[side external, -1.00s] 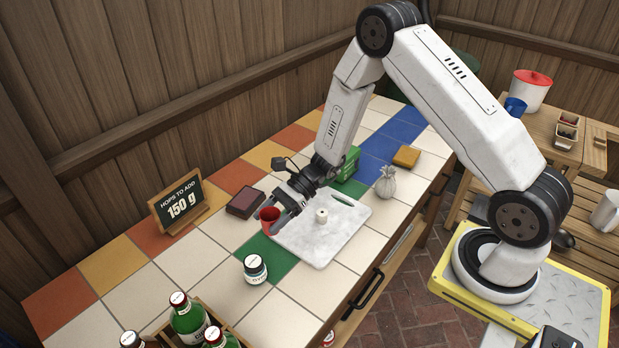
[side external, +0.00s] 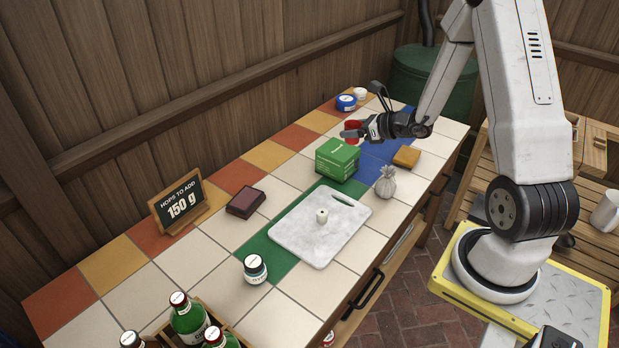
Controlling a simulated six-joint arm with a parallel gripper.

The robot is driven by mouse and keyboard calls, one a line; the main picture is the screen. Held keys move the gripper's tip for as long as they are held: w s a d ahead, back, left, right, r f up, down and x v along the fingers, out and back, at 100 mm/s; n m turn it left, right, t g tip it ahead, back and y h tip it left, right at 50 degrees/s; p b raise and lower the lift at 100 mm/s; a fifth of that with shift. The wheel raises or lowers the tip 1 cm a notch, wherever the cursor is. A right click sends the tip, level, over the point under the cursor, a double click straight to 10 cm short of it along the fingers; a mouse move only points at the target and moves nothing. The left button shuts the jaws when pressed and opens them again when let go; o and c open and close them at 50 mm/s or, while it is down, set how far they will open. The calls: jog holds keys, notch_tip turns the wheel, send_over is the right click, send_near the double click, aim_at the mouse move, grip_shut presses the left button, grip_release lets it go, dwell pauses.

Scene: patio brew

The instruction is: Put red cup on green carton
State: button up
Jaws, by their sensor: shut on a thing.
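The red cup (side external: 352,131) is held in my gripper (side external: 354,133), whose fingers are shut on it and partly hide it. The green carton (side external: 337,161) stands upright on the tiled counter, its top face bare. The cup and gripper appear above the carton, a little to its right in the picture. The cup looks clear of the carton, with a gap between them, though the exact height is hard to judge from this one view.
A chalkboard sign (side external: 181,205) stands at left.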

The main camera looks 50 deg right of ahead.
jog(key=d, duration=0.1)
jog(key=s+d+m+h, duration=0.1)
jog(key=s+d+h, duration=0.1)
jog(key=shift+s+d+r+m, duration=0.1)
jog(key=shift+d+r+m, duration=0.25)
jog(key=shift+r+m, duration=0.05)
send_over(338, 149)
jog(key=s, duration=0.1)
jog(key=f, duration=0.8)
jog(key=shift+s+a+f, duration=0.15)
jog(key=shift+a+f, duration=0.05)
jog(key=shift+a, duration=0.15)
jog(key=shift+w+d+f, duration=0.25)
jog(key=shift+w+f, duration=0.15)
jog(key=shift+f, duration=0.05)
jog(key=shift+w+d+f, duration=0.1)
jog(key=shift+w+f, duration=0.1)
jog(key=shift+f, duration=1.65)
jog(key=shift+f, duration=0.1)
